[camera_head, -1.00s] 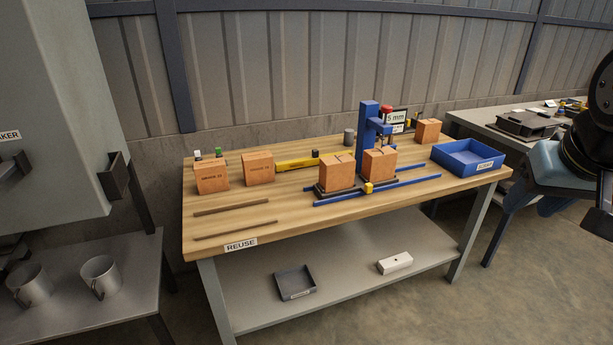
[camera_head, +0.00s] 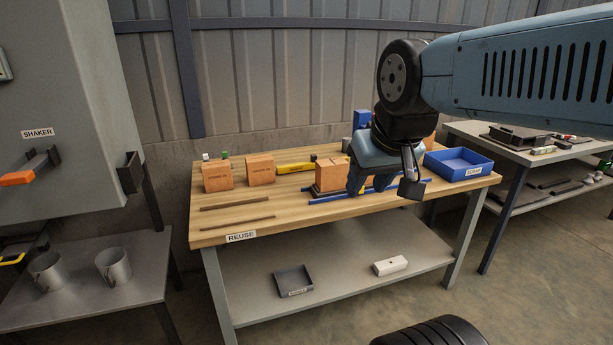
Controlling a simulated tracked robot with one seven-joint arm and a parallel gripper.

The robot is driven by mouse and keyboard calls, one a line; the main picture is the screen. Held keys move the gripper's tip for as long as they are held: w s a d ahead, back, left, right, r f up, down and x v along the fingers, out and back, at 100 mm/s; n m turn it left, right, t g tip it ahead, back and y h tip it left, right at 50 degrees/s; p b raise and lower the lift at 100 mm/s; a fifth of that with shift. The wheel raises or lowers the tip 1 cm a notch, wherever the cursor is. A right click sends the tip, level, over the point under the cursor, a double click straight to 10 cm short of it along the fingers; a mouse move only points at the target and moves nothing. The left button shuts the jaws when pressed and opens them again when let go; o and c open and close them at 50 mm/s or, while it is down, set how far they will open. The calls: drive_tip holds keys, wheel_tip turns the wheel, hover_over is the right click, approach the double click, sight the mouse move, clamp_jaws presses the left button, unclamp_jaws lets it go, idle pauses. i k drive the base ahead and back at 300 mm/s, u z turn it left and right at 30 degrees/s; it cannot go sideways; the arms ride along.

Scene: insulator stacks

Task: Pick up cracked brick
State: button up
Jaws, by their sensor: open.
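My gripper (camera_head: 385,184) hangs open and empty in front of the right part of the wooden table, its fingers pointing down. An orange brick (camera_head: 330,175) stands on the blue-railed fixture just left of my gripper, with a dark line on its top; I cannot tell for sure if this is a crack. Another brick (camera_head: 429,142) at the back right is mostly covered by my arm.
A blue tray (camera_head: 458,173) sits at the table's right end. Two thin brown strips (camera_head: 235,202) lie at the front left, beside clear wood. A yellow tool (camera_head: 297,167) lies behind the bricks. The lower shelf holds a grey tray (camera_head: 294,281) and a white block (camera_head: 390,266).

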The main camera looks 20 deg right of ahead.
sight(331, 174)
drive_tip(key=u, duration=0.1)
drive_tip(key=i, duration=1)
drive_tip(key=z, duration=0.05)
